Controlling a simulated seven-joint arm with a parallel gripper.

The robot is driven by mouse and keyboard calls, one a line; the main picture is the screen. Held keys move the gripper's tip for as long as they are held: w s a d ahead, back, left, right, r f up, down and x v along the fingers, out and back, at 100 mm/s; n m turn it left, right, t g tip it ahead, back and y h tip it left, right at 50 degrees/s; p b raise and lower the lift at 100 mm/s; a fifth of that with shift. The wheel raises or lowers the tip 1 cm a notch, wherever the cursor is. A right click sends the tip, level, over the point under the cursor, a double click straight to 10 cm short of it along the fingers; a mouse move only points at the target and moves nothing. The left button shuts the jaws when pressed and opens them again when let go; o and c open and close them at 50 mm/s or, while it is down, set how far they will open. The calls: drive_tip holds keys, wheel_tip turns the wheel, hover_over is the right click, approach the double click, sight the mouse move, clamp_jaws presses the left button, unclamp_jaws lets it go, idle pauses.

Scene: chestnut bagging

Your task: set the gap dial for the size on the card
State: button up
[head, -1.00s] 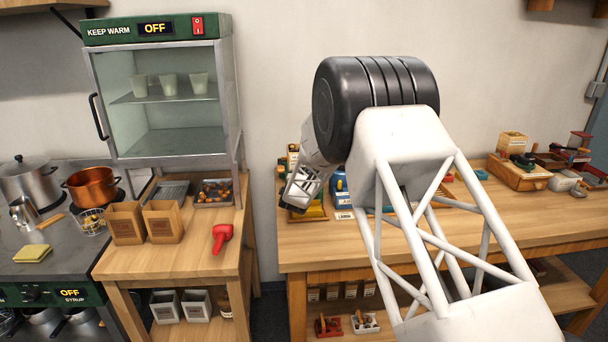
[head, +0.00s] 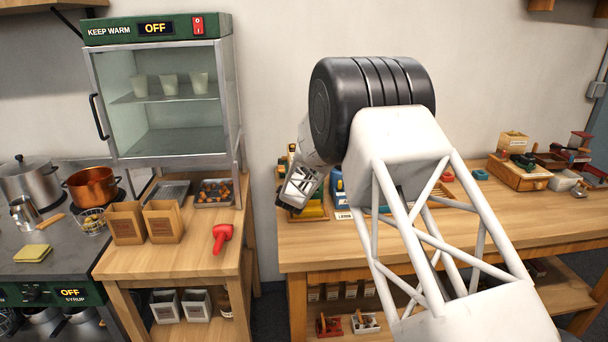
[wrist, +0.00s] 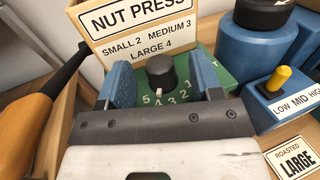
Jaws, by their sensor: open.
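The gap dial is a black knob (wrist: 160,72) on a green plate (wrist: 228,72) numbered 1 to 5 in the wrist view. My gripper (wrist: 163,80) is open, with one blue finger on each side of the knob; I cannot tell whether either touches it. The setting of the knob is not clear to me. A nut press sign (wrist: 150,28) behind it reads small 2, medium 3, large 4. The card (wrist: 296,160) at lower right reads roasted, large. In the head view my gripper (head: 291,200) is over the workbench's left end, and the dial is not distinguishable.
A blue box with a yellow lever (wrist: 278,78), marked low, mid and high, stands right of the dial. A brown handle (wrist: 25,125) lies at the left in the wrist view. The bench (head: 400,245) has bare wood along its front.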

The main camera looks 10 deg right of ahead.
drive_tip(key=shift+s, duration=0.1)
drive_tip(key=shift+v, duration=3.8)
drive_tip(key=shift+r, duration=0.1)
drive_tip(key=s+d+r+m+g+h, duration=0.5)
drive_tip(key=s+d+r+m, duration=0.4)
drive_tip(key=s+d+r, duration=0.15)
drive_tip(key=s+d+r+m+g, duration=0.3)
drive_tip(key=s+m, duration=0.2)
drive_tip(key=s, duration=0.4)
drive_tip(key=s+d+r+m+g, duration=0.2)
drive_tip(key=s+d+m+g, duration=0.15)
drive_tip(key=s, duration=0.45)
drive_tip(key=s+a+m+g+y, duration=0.1)
drive_tip(key=s+m, duration=0.4)
drive_tip(key=s, duration=0.7)
drive_tip(key=s+a+m+g+y, duration=0.1)
drive_tip(key=s+a+m+y, duration=0.2)
drive_tip(key=s, duration=0.8)
drive_tip(key=s+a+f+m+g+y, duration=0.1)
drive_tip(key=s+a+m+y, duration=0.2)
drive_tip(key=s, duration=0.9)
drive_tip(key=m+y, duration=0.3)
drive_tip(key=m, duration=0.1)
drive_tip(key=shift+s+y, duration=0.3)
drive_tip(key=shift+s, duration=0.05)
